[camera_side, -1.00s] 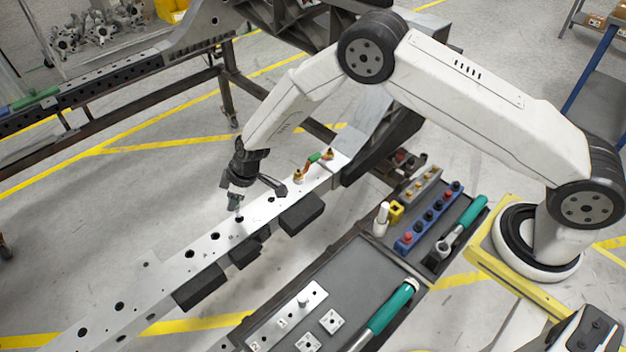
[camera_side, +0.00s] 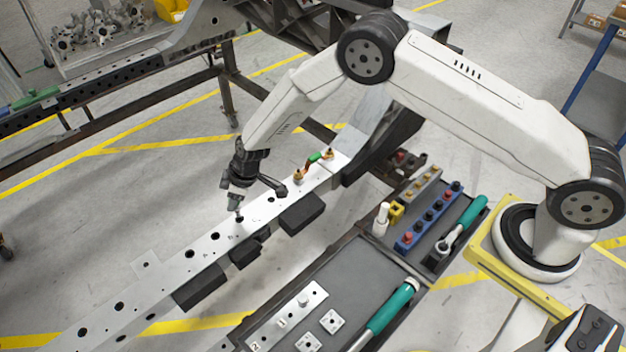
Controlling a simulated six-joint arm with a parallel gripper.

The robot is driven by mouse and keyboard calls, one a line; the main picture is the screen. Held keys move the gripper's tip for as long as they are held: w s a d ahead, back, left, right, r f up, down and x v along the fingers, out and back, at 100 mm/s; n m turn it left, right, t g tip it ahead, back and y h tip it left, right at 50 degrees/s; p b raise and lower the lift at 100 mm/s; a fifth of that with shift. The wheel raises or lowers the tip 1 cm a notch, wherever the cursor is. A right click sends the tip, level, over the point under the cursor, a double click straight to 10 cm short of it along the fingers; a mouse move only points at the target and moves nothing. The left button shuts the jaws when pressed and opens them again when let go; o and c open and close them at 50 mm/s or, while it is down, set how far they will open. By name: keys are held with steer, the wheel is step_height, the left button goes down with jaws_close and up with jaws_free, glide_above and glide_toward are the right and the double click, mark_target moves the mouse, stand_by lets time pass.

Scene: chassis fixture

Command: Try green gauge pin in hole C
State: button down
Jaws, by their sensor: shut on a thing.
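The pale perforated rail (camera_side: 165,270) runs diagonally from lower left to centre, with faint letters beside several of its holes. My gripper (camera_side: 235,205) points down over the hole (camera_side: 239,219) beside a mark that looks like C. It is shut on a thin pin (camera_side: 238,212), taken to be the gauge pin. The pin is tiny here and looks grey, so I cannot make out any green. Its lower end is at the hole's mouth. I cannot tell whether it has entered or only stands just above.
A blue block (camera_side: 415,236) of red, black and blue knobs stands in the tray at right, with a green-handled ratchet (camera_side: 462,222) beside it. A green-handled tool (camera_side: 388,312) lies nearer. Brass fittings with a green-marked piece (camera_side: 315,157) sit at the rail's far end.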

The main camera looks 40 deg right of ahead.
steer(key=shift+f, duration=1.25)
stand_by(0.3)
steer(key=shift+c, duration=1.2)
jaws_free()
steer(key=shift+r, duration=0.15)
steer(key=shift+r, duration=4.35)
